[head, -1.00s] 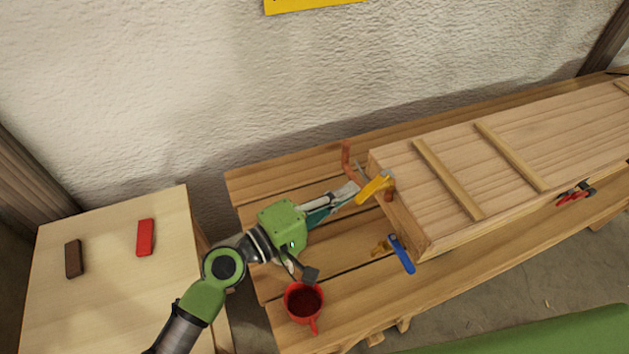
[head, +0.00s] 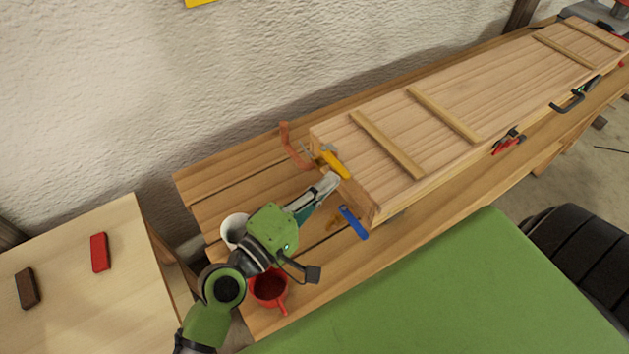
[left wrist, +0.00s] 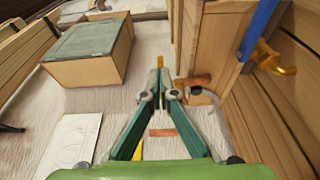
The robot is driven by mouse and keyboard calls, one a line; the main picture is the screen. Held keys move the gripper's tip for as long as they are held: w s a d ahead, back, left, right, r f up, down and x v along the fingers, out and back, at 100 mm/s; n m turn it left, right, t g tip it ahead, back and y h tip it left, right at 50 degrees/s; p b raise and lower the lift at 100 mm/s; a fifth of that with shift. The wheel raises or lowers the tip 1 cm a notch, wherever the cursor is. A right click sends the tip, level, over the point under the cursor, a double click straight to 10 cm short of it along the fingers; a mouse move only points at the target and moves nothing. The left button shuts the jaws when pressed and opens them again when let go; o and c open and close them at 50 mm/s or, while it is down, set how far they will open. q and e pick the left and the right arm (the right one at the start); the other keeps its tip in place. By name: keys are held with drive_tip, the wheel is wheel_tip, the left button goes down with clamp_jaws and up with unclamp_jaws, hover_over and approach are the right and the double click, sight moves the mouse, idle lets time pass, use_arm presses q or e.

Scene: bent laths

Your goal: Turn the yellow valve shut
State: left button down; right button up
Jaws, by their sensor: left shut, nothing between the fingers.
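The yellow valve (head: 334,164) has a flat yellow lever and sits by the near-left end of the long wooden crate, on a copper pipe (head: 290,148). Its lever slants down to the right, roughly along the crate's end. My left gripper (head: 332,180) is shut and empty, its tips close beside the lever's lower end; contact cannot be told. In the left wrist view the closed fingertips (left wrist: 160,94) point toward a narrow yellow piece (left wrist: 160,62), likely the lever seen edge-on. My right gripper is not in view.
A blue lever (head: 354,222) on a brass valve is just in front of the yellow one. A white mug (head: 232,228) and a red mug (head: 270,288) stand near my left arm. The wooden crate (head: 450,120) fills the right of the bench. Slats left of the pipe are clear.

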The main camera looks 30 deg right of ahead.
use_arm(q)
drive_tip(key=shift+s+d, duration=0.35)
drive_tip(key=shift+d, duration=0.2)
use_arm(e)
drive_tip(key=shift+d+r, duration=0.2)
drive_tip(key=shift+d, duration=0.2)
use_arm(q)
drive_tip(key=shift+s+d+r, duration=0.1)
drive_tip(key=shift+d, duration=0.05)
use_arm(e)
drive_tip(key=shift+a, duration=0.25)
